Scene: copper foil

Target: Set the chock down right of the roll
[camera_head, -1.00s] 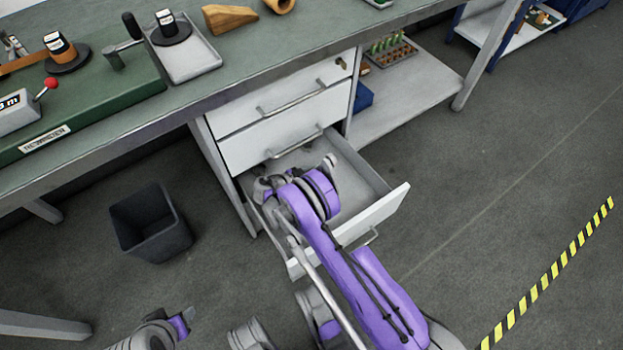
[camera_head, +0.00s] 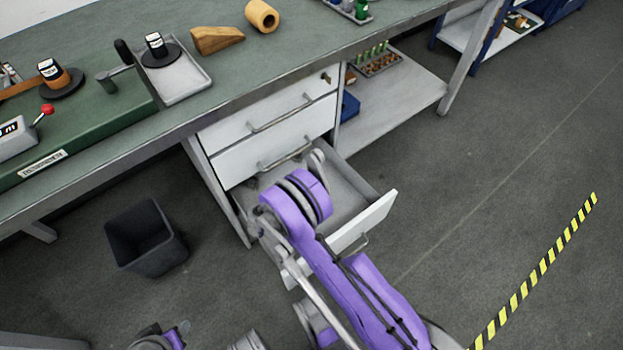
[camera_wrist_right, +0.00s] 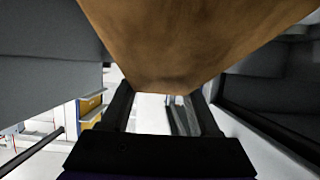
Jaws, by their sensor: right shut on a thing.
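A brown, wood-like piece with flat tapering faces, seemingly the chock (camera_wrist_right: 195,40), fills the top of the right wrist view. My right gripper (camera_wrist_right: 163,92) is shut on it, with the two dark fingers reaching up to its lower edge. In the head view that gripper and its load are hidden behind my purple arm, over the open drawer. The tan roll (camera_head: 262,16), a hollow cylinder, lies on the green bench top. A wooden wedge (camera_head: 217,40) lies just left of it. My left gripper (camera_head: 183,327) is at the bottom left, small and partly cut off.
The open bottom drawer (camera_head: 375,218) sticks out under the bench. A grey tray (camera_head: 185,88) is left of the wedge, and a rack of bottles (camera_head: 350,10) is right of the roll, with bare bench between. A dark bin (camera_head: 145,235) stands on the floor.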

